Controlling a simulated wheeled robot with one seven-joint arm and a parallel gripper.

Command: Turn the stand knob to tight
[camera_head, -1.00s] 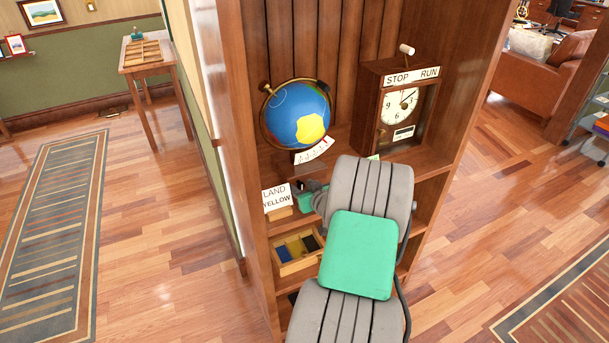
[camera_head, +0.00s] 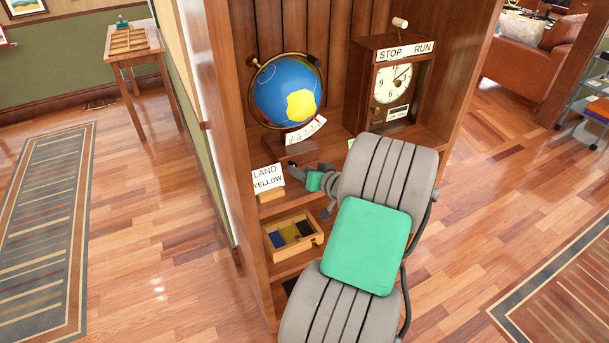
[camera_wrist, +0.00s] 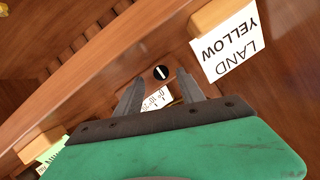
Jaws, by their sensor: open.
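The globe (camera_head: 285,92), blue with a yellow patch, stands on the shelf in a dark ring frame. A white scale card (camera_head: 306,130) is at its foot. In the wrist view a small round black knob (camera_wrist: 161,72) with a white line lies just beyond my fingertips, roughly between them; I take it for the stand knob. A white card with markings (camera_wrist: 158,98) shows between the fingers. My gripper (camera_wrist: 158,79) is open and empty, and no contact with the knob shows. In the head view my gripper (camera_head: 298,172) is small, near the shelf edge below the globe; the knob is not discernible there.
A LAND YELLOW sign (camera_head: 268,179) stands left of my gripper, close beside it in the wrist view (camera_wrist: 229,42). A STOP/RUN clock box (camera_head: 392,85) stands right of the globe. A tray of coloured blocks (camera_head: 293,237) sits on the shelf below.

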